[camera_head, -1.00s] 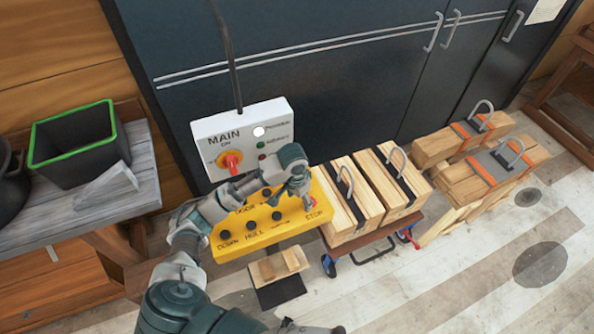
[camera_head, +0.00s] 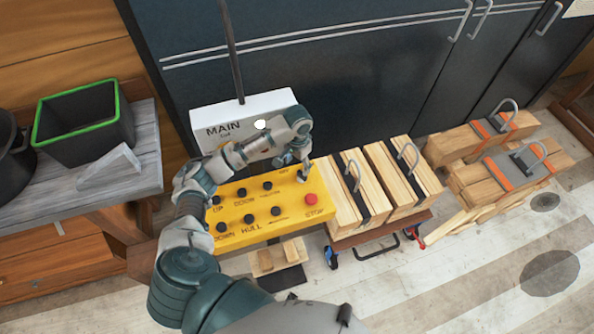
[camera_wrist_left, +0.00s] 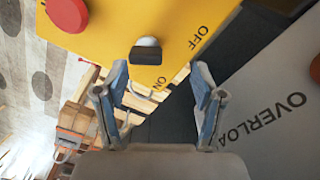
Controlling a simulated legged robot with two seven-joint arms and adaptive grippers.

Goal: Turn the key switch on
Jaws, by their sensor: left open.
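The yellow control panel (camera_head: 232,222) stands below the white MAIN box, with several black buttons and a red STOP button (camera_head: 311,199). My left gripper (camera_head: 303,176) is at the panel's upper right corner and covers the switch area in the head view. In the wrist view the left gripper (camera_wrist_left: 160,82) is open and empty, with the switch just beyond its fingertips. My right gripper is not in view.
The white MAIN box (camera_head: 222,113) is close behind my left arm, which hides its red knob. Strapped timber (camera_head: 350,190) on a trolley stands right of the panel. A green-rimmed black bin (camera_head: 83,128) sits on the bench at left. Dark cabinets (camera_head: 330,90) stand behind.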

